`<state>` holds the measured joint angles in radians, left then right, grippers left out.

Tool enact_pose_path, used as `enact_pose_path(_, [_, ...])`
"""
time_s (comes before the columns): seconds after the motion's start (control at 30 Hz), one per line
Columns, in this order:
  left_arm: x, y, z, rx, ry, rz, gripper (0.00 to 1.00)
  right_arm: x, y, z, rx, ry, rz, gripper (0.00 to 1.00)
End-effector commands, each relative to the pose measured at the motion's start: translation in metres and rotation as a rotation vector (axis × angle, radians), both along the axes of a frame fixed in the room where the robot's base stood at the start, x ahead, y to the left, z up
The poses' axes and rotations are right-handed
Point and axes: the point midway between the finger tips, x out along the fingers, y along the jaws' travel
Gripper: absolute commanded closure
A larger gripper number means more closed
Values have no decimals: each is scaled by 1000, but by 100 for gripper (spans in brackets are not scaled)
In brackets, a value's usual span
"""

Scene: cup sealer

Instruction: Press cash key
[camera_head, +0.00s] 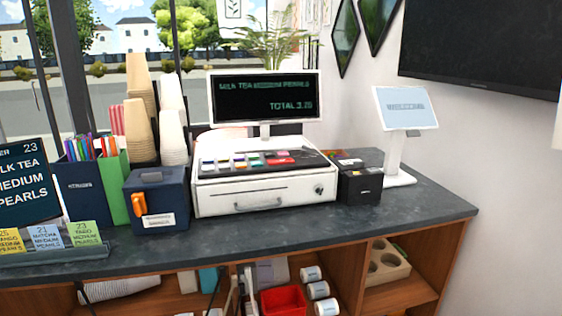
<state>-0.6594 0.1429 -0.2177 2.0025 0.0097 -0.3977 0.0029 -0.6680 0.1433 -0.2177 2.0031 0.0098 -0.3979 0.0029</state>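A white cash register (262,190) stands on the dark counter with its drawer closed. Its black key panel (262,166) carries several small coloured keys on the left and middle, and a larger red key (281,160) toward the right. The key labels are too small to read, so I cannot tell which is the cash key. The register's screen (265,97) shows "MILK TEA MEDIUM PEARLS" and "TOTAL", with a figure that looks like 3.25. Neither of my grippers is in view.
A dark blue box (157,200) with an orange part stands left of the register, and a small black device (360,186) right of it. A white tablet stand (396,155) is at the back right. Stacked cups (142,130) stand behind the blue box. The counter front (330,225) is clear.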

Motion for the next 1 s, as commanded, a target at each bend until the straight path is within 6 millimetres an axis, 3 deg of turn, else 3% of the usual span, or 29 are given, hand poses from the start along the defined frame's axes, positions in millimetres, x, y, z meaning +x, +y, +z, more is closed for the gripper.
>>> enact_pose_path(0.33, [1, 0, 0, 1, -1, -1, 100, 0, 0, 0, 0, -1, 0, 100])
enact_pose_path(1.0, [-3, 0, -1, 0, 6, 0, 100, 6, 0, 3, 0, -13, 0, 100])
